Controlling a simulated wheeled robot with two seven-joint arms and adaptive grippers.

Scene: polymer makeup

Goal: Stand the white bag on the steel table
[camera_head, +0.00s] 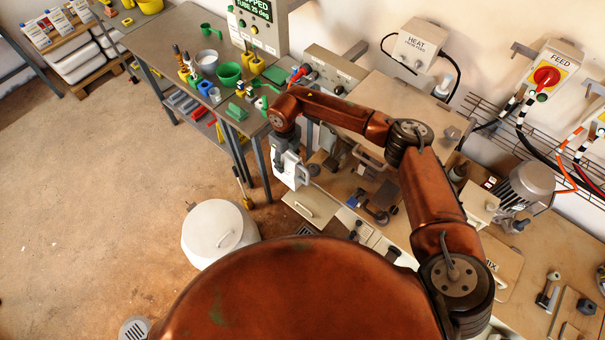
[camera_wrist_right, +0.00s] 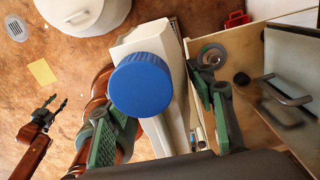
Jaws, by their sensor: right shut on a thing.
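The white bag (camera_head: 290,170) is a pale, block-like pack with a blue cap. It hangs from my right gripper (camera_head: 284,145), beside the wooden bench and below the right end of the steel table. In the right wrist view the white bag (camera_wrist_right: 177,118) sits between the green finger pads of my right gripper (camera_wrist_right: 165,105), and its blue cap (camera_wrist_right: 140,84) faces the camera. The steel table (camera_head: 150,42) is at the upper left in the head view. My left gripper (camera_wrist_right: 46,110) shows only in the right wrist view, with its dark fingers apart and empty.
Green bowls (camera_head: 229,73), bottles and small parts crowd the table's right half; its left part has some bare top. A white lidded drum (camera_head: 215,235) stands on the floor. A cluttered wooden bench (camera_head: 545,240) runs along the right. Open floor lies left.

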